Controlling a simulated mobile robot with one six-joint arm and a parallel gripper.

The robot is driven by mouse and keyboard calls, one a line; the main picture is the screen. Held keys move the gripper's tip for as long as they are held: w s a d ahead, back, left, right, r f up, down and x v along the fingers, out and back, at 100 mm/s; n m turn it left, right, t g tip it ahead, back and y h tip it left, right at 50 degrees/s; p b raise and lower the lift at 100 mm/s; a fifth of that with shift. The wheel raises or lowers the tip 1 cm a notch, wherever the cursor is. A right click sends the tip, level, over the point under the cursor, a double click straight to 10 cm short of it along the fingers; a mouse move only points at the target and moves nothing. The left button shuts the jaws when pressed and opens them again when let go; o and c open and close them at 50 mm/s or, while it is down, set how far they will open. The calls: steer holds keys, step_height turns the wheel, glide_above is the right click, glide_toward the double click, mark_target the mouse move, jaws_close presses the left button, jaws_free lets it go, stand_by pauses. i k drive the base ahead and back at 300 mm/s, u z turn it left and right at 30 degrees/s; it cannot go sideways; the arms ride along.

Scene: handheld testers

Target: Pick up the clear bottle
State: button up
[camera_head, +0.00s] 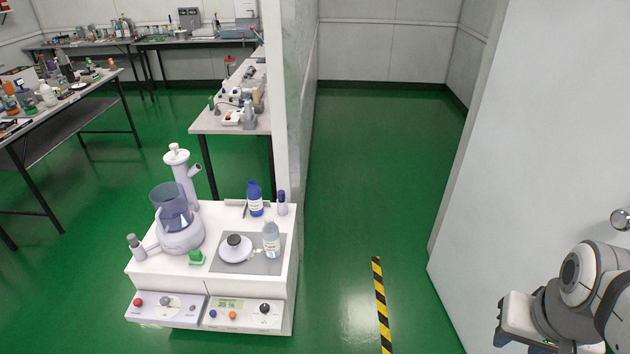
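The clear bottle (271,240) is pale and see-through with a white label. It stands upright on the grey mat (240,264) on top of a white bench unit (222,216). A blue bottle with a white label (255,199) stands behind it. A small white device with a dark knob (235,247) sits just to its left. Part of my arm shows at the lower right, far from the bottle. My gripper (512,322) seems to be at its lower left end. Its fingers are not clear, so I cannot tell whether it is open or shut.
A white apparatus with a clear bowl (173,208) stands left on the unit, beside a green item (196,257). A white wall (515,170) rises at right. Green floor with a yellow-black strip (381,305) lies between unit and arm. Cluttered tables (50,105) stand behind left.

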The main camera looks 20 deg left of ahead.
mark_target(270, 231)
steer(key=u, duration=0.8)
steer(key=i, duration=1.4)
steer(key=u, duration=0.95)
steer(key=i, duration=0.5)
steer(key=u, duration=0.15)
steer(key=k, duration=0.7)
steer(key=u, duration=0.2)
steer(key=i, duration=0.75)
steer(key=z, duration=0.1)
